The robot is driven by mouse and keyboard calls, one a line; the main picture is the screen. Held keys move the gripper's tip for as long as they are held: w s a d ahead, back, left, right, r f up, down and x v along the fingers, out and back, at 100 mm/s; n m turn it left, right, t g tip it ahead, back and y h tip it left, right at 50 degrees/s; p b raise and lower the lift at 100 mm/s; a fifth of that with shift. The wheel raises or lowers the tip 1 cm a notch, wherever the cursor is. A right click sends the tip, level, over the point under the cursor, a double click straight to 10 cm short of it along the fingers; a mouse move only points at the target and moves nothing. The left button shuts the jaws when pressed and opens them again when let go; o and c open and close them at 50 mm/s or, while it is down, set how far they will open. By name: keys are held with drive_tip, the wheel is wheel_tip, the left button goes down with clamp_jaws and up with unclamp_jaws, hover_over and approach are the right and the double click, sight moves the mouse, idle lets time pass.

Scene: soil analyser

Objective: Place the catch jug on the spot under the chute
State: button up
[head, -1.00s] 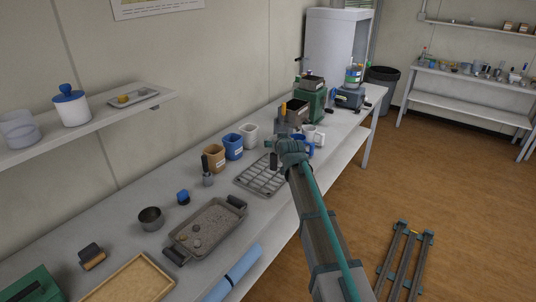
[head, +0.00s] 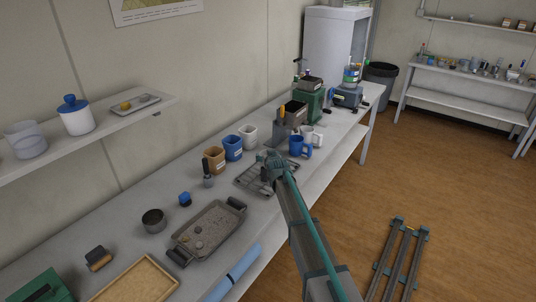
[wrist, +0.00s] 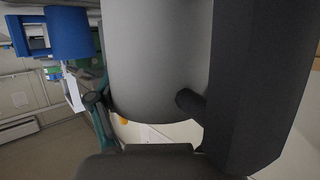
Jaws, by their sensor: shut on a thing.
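In the wrist view a large pale grey cylinder (wrist: 155,60) fills the middle, close to the camera, with a dark finger-like slab on its right. My gripper (head: 272,170) is shut on this cylinder. In the head view my gripper is over the wire rack and hides what it holds. I cannot tell for sure that the cylinder is the catch jug. A grey machine with a box-shaped hopper (head: 292,113) stands beyond my gripper; its chute and the spot under it are not clearly seen. A blue mug (head: 300,145) and a white mug (head: 314,138) stand beside it.
The wire rack (head: 250,183) lies under my gripper. Tan (head: 214,159), blue (head: 232,148) and white (head: 248,136) containers line the wall side. A handled tray (head: 208,228) is nearer. A green machine (head: 309,100) stands farther back. Bench at the right edge is free.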

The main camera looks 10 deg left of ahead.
drive_tip(key=shift+f+b, duration=0.3)
drive_tip(key=shift+b, duration=0.05)
drive_tip(key=o, duration=1.7)
drive_tip(key=shift+r, duration=0.1)
drive_tip(key=shift+c, duration=0.2)
drive_tip(key=shift+r+p, duration=0.25)
drive_tip(key=shift+p, duration=0.15)
drive_tip(key=b+v, duration=0.3)
drive_tip(key=v, duration=0.8)
drive_tip(key=shift+f+b, duration=0.15)
drive_tip(key=shift+b, duration=0.25)
drive_tip(key=shift+s, duration=0.35)
drive_tip(key=shift+c, duration=0.8)
drive_tip(key=shift+s+d+r, duration=0.1)
drive_tip(key=shift+r, duration=0.2)
drive_tip(key=c, duration=0.6)
